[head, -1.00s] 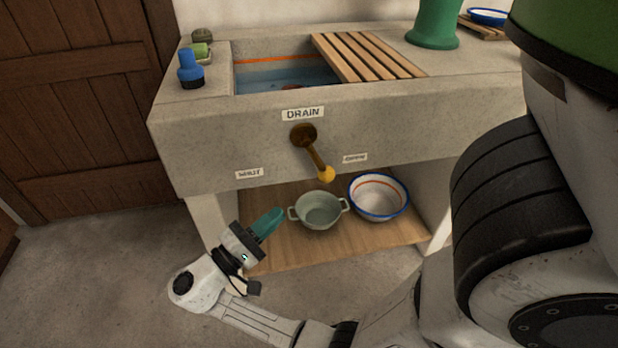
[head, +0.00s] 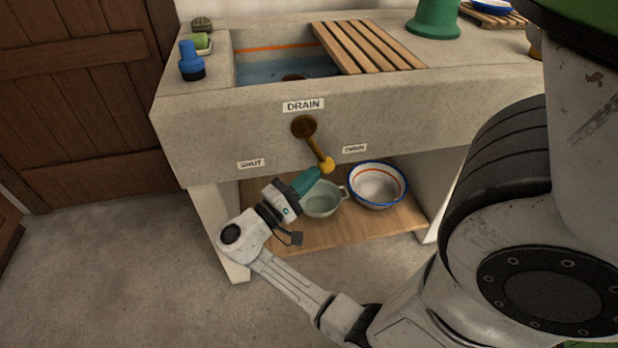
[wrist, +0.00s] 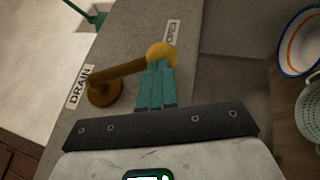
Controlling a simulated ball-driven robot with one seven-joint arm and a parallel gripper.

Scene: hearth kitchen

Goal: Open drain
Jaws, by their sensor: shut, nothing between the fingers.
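The drain lever (head: 314,145) is a brown arm on a round pivot on the front of the stone sink (head: 400,110), with a yellow ball knob (head: 327,166) at its end. It points down and to the right, under the DRAIN label (head: 303,105). The SHUT label (head: 251,164) is to its left and the OPEN label (head: 355,149) to its right, close to the knob. My gripper (head: 316,175) is shut and empty, its teal fingertips at the knob's lower left. In the wrist view the fingertips (wrist: 158,68) overlap the knob (wrist: 161,54); contact is unclear.
On the wooden shelf (head: 290,236) below stand a pale green pot (head: 322,199) and a white bowl with a blue rim (head: 377,185). A slatted board (head: 365,47) covers part of the basin, which holds water. A blue bottle (head: 190,60) stands at the left corner.

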